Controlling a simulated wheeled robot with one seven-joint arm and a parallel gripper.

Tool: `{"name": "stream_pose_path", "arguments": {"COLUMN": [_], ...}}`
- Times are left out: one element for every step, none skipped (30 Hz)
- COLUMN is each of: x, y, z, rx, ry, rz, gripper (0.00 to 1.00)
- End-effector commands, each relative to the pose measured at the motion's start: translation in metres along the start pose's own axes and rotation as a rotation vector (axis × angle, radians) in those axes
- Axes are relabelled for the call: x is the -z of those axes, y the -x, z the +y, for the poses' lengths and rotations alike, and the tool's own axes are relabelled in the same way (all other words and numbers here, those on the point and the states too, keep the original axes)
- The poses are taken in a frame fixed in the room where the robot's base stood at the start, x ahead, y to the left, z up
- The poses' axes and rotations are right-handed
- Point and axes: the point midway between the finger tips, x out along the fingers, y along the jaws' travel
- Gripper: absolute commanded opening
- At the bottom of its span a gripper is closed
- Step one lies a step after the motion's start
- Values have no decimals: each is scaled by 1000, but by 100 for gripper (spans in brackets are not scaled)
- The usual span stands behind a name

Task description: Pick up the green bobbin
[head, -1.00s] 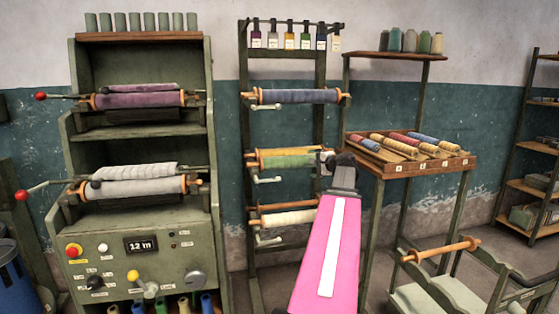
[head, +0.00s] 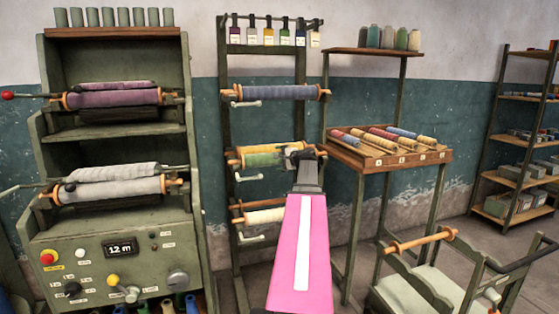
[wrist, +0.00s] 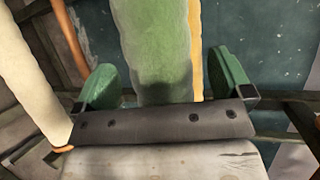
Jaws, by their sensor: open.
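The green bobbin (head: 262,160) is a green roll lying level in the middle of the dark rack, just in front of and below a yellow roll (head: 287,148). My gripper (head: 298,153) is at the right part of the green bobbin in the head view, with its fingers hard to make out. In the wrist view the green bobbin (wrist: 157,45) runs up the picture between my gripper's two green fingers (wrist: 166,78), which are apart. The bobbin's near end is hidden behind the dark gripper body. I cannot tell whether the fingers touch it.
A cream roll (head: 264,216) hangs below and shows close on the left in the wrist view (wrist: 28,75). A blue roll (head: 276,92) hangs above. The green machine (head: 110,220) stands left, a tray of coloured bobbins (head: 385,150) right, a chair-like frame (head: 430,275) lower right.

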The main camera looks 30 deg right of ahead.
Motion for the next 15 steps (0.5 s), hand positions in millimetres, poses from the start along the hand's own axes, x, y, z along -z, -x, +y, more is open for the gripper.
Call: {"name": "stream_pose_path", "arguments": {"x": [1, 0, 0, 0, 0, 0, 0, 0, 0, 0, 0, 0, 0, 0, 0], "y": [-6, -8, -9, -10, -9, -9, -9, -9, -9, -9, -9, -9, -9, -9, -9], "z": [0, 0, 0, 0, 0, 0, 0, 0, 0, 0, 0, 0, 0, 0, 0], "rx": [-1, -1, -1, -1, -1, -1, -1, -1, -1, -1, -1, -1, -1, -1, -1], "ry": [0, 0, 0, 0, 0, 0, 0, 0, 0, 0, 0, 0, 0, 0, 0], "rz": [-1, -1, -1, -1, 0, 0, 0, 0, 0, 0, 0, 0, 0, 0, 0], "gripper": [97, 97, 97, 97, 97, 97, 97, 97, 94, 84, 74, 61, 52, 42, 29]}}
